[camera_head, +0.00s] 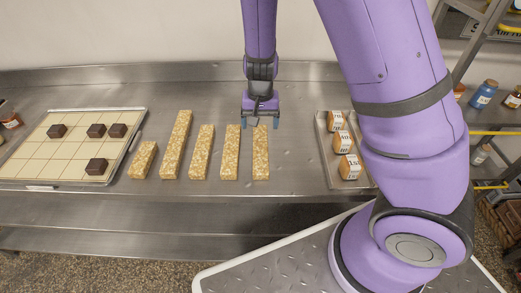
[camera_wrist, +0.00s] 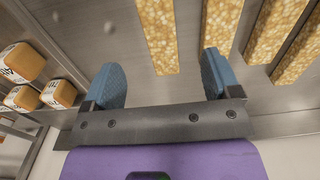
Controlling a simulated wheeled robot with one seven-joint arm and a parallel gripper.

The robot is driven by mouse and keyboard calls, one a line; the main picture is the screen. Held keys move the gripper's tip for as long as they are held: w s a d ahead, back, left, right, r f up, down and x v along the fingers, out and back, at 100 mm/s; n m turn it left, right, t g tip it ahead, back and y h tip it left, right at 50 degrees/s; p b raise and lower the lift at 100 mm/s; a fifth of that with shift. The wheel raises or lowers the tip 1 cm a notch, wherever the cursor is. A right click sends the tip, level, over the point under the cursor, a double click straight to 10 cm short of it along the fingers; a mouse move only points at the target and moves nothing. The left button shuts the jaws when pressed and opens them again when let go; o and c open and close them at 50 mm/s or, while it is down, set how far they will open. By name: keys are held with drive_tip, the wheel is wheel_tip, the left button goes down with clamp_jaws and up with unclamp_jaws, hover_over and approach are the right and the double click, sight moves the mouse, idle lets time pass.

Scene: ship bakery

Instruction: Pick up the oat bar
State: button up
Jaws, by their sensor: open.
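Several golden, grainy oat bars lie on the steel counter in a row. The rightmost oat bar (camera_head: 261,158) is directly in front of my gripper (camera_head: 260,122). To its left lie another bar (camera_head: 230,155), a third (camera_head: 202,152), a longer one (camera_head: 177,145) and a short one (camera_head: 143,160). My gripper is open and empty, at the far end of the rightmost bar. In the wrist view that bar (camera_wrist: 159,36) runs between the blue fingers, with its near end close to the fingertips (camera_wrist: 162,66). I cannot tell the height gap.
A pale gridded board (camera_head: 62,158) with several dark brown cubes lies on the left. A metal tray (camera_head: 323,150) with labelled orange-and-white cubes stands right of the bars. Jars (camera_head: 484,94) stand on a rack at the right. Bare counter separates bars and tray.

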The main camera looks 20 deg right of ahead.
sight(261, 147)
drive_tip(key=f, duration=1.1)
drive_tip(key=shift+w+d+f, duration=0.2)
drive_tip(key=shift+f, duration=0.1)
drive_tip(key=c, duration=1.1)
drive_tip(key=shift+r, duration=0.15)
